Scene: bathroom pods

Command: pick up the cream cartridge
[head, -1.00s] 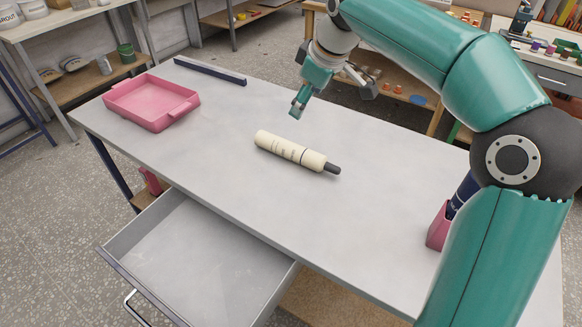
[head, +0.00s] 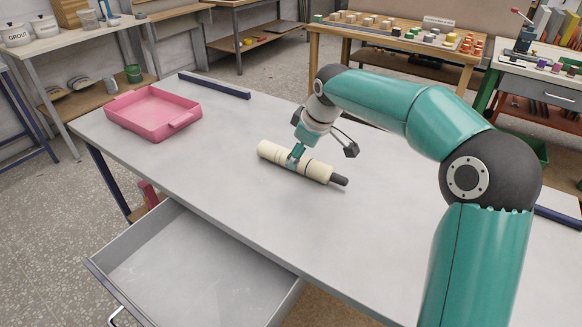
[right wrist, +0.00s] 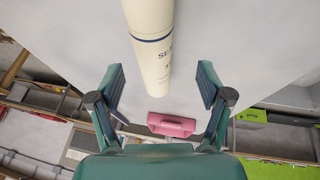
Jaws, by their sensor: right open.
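The cream cartridge (head: 318,170) lies on its side on the grey workbench, its dark tip toward the right in the head view. It also shows in the right wrist view (right wrist: 150,45), with a dark band and lettering, running down between the fingers. My right gripper (head: 297,158) is at the cartridge's middle, pointing down, one finger in front of it. In the right wrist view the right gripper's fingers (right wrist: 160,88) are open on either side of the cartridge, with gaps visible. My left gripper is not in view.
A pink tray (head: 152,113) sits at the bench's far left. A dark bar (head: 214,86) lies along the back edge. An open, empty drawer (head: 195,262) juts out at the front. The bench surface (head: 225,185) around the cartridge is mostly clear.

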